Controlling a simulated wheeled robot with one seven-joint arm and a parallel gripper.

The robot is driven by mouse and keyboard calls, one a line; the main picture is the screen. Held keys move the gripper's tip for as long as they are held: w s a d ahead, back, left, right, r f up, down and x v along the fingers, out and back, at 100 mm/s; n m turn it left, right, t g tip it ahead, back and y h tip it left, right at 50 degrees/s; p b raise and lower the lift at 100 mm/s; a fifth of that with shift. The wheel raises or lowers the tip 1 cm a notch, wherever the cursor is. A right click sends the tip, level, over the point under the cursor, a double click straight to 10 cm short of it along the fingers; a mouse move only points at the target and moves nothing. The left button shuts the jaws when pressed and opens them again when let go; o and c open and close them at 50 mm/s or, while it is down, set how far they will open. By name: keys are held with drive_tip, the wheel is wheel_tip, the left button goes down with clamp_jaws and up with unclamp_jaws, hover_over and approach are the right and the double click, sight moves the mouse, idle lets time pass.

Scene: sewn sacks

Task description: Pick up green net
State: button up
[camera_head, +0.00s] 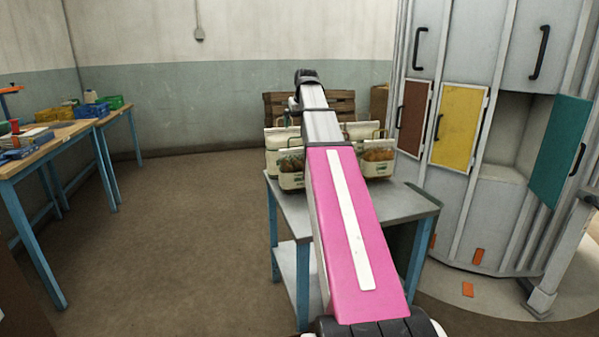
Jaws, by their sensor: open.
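Several cream sacks with handles stand on a grey-topped table (408,207), on both sides of my arm. The front left sack (291,181) has dark green and brownish contents showing at its top. The front right sack (377,169) shows orange-brown contents. A back left sack (281,138) and a back right sack (362,131) stand behind them. I cannot tell a green net for certain; the contents are small and my arm covers the middle of the table. My arm reaches forward over the table, and its gripper does not show.
A wooden crate (338,103) stands behind the table. Tall grey lockers with a brown door, a yellow door (458,126) and an open teal door (559,150) stand close on the right. Workbenches (45,150) with bins are at the left. The floor between is clear.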

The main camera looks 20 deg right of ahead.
drive_tip(key=shift+w+x, duration=0.15)
drive_tip(key=shift+x, duration=2.25)
drive_tip(key=shift+w+x, duration=0.1)
drive_tip(key=shift+x, duration=2.35)
drive_tip(key=shift+r, duration=0.1)
drive_tip(key=c, duration=1.5)
drive_tip(key=shift+c, duration=0.9)
drive_tip(key=shift+r, duration=0.1)
